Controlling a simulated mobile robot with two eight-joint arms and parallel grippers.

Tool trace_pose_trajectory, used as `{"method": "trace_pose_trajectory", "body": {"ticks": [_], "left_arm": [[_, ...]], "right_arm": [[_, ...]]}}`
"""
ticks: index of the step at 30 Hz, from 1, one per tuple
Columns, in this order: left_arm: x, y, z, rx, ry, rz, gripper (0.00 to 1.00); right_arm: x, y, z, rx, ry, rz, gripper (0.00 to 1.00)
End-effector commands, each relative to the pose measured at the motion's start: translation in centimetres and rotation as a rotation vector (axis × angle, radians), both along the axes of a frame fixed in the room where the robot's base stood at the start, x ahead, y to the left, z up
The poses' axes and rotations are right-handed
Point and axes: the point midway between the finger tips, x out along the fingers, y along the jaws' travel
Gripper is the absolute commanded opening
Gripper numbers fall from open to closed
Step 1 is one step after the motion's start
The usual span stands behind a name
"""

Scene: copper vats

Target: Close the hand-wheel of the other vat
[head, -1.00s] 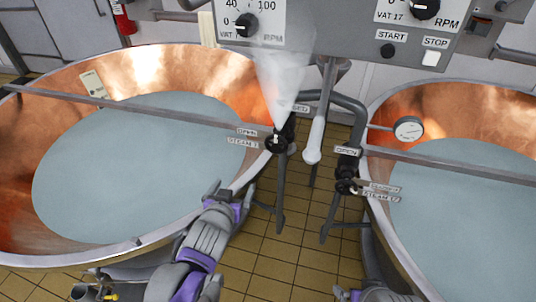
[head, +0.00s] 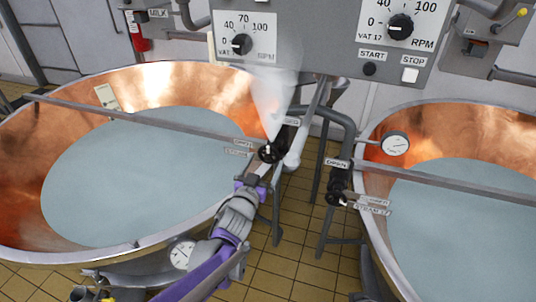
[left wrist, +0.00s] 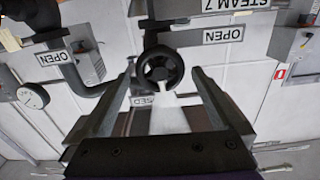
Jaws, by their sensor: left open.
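A black hand-wheel (head: 268,152) sits at the right rim of the left copper vat (head: 150,72), beside labels too small to read fully. A white steam plume (head: 272,98) rises there. A second dark hand-wheel (head: 334,198) sits at the left rim of the right copper vat (head: 480,118), beside a label reading STEAM 17. My left gripper (head: 257,168) is open just in front of the left vat's wheel. In the left wrist view this wheel (left wrist: 160,68) shows between and beyond the fingertips (left wrist: 163,72), with STEAM 7 and OPEN labels nearby. Contact cannot be told. My right gripper is not visible.
Grey bars (head: 150,126) cross both vats of pale liquid. A control panel (head: 335,50) with dials and START and STOP buttons hangs above. Pipes and posts (head: 318,165) stand between the vats over a tiled floor (head: 290,240). A dial gauge (head: 396,144) sits at the right vat.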

Motion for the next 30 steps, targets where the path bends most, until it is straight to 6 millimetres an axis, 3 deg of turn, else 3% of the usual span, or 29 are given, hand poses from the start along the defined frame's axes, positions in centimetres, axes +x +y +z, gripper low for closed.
{"method": "trace_pose_trajectory", "body": {"ticks": [7,19,30], "left_arm": [[3.1,-1.0,0.1,0.001,-0.001,0.000,1.00],[3.7,-1.2,0.0,0.000,0.000,0.000,0.98],[3.7,-1.2,0.0,0.000,0.000,0.001,0.32]], "right_arm": [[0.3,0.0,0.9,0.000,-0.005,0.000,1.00],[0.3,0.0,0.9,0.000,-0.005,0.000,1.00],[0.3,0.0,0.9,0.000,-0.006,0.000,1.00]]}}
